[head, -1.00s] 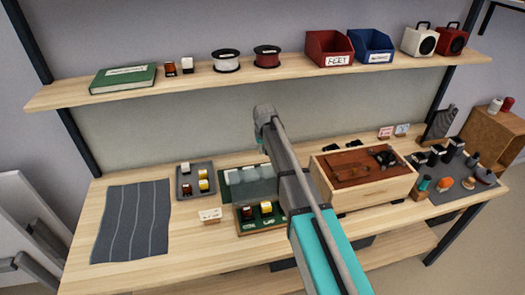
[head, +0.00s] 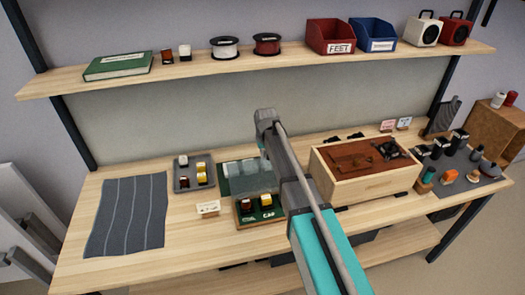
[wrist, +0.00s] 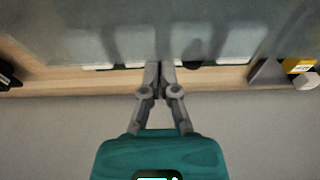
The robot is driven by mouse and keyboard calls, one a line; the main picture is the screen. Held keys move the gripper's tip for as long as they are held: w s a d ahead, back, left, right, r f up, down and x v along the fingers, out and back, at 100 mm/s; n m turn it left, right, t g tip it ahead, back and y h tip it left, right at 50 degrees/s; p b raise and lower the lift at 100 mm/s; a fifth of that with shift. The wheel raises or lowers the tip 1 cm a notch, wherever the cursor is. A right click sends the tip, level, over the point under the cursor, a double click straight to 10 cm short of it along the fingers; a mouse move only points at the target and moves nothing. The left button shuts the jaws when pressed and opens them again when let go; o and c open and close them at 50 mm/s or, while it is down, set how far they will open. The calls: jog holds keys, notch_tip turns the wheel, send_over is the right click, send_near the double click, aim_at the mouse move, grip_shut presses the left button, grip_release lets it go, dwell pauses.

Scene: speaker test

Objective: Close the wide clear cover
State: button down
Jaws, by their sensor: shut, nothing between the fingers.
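The wide clear cover (head: 258,181) is a see-through panel raised and tilted at the back of a shallow wooden box (head: 262,224). The box has a green inside and holds a dark red piece and a yellow piece at its front. In the wrist view the cover (wrist: 150,30) fills the upper part as a hazy sheet. My gripper (wrist: 160,68) is shut and empty, with its fingertips at the cover's lower edge in that view. I cannot tell whether they touch it. In the head view my arm hides most of the gripper.
A large wooden box (head: 350,187) stands close on the right. A dark striped mat (head: 127,215) lies at the left. A shelf (head: 200,72) runs above.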

jog(key=shift+s+d+r, duration=0.1)
jog(key=shift+s, duration=0.15)
jog(key=shift+s, duration=0.15)
dwell(0.3)
jog(key=shift+s+r+t, duration=0.15)
jog(key=shift+r+t, duration=0.05)
jog(key=shift+t, duration=0.1)
